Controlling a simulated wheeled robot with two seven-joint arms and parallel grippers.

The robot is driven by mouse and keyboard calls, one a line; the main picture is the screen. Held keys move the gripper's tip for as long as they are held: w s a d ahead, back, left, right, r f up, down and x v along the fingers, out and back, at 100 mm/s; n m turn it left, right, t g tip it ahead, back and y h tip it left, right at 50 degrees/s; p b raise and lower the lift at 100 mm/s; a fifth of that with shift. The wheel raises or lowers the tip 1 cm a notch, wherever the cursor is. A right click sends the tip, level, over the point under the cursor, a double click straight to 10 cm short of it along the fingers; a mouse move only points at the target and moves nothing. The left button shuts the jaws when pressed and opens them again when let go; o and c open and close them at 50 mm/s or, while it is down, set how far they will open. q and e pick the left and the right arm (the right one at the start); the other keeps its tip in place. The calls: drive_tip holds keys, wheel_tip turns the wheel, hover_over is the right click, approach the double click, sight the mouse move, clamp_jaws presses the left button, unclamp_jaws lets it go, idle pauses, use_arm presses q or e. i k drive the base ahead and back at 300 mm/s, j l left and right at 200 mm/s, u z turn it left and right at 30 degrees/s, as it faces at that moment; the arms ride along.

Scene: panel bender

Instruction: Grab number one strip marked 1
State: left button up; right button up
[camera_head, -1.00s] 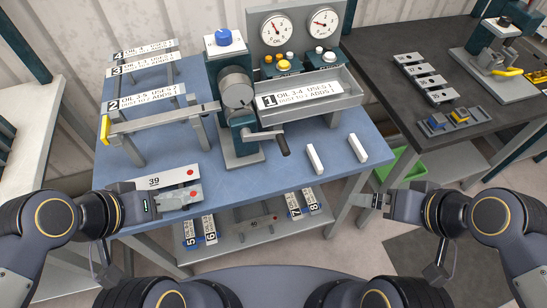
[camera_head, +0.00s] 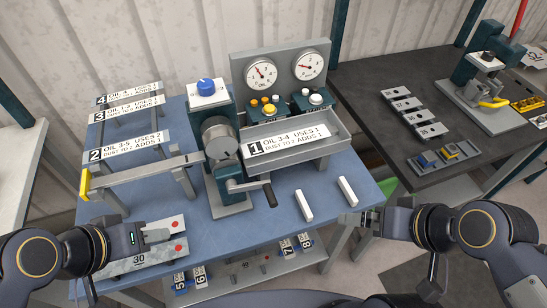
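The strip marked 1 (camera_head: 290,146) is a white label strip with black print, leaning in the grey tray (camera_head: 318,148) at the front of the bender. My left gripper (camera_head: 176,235) hovers over or at the pale plate with red dots (camera_head: 118,268) at the table's front left, well left of the strip. Its fingers overlap the plate, so its opening is unclear. My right gripper (camera_head: 350,219) is at the table's front right edge, below and right of the strip. Its fingers are small here and their opening is unclear. Neither gripper touches the strip.
Strips marked 2 (camera_head: 125,149), 3 (camera_head: 127,110) and 4 (camera_head: 129,93) rest on racks at left. A dark table (camera_head: 380,135) stands at right.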

sight(258, 148)
drive_tip(key=u, duration=0.75)
drive_tip(key=k+l+u, duration=0.25)
drive_tip(key=l, duration=0.15)
drive_tip(key=l+u, duration=0.3)
drive_tip(key=k+l+u, duration=0.25)
drive_tip(key=l, duration=0.15)
drive_tip(key=i+l, duration=0.1)
drive_tip(key=i, duration=0.2)
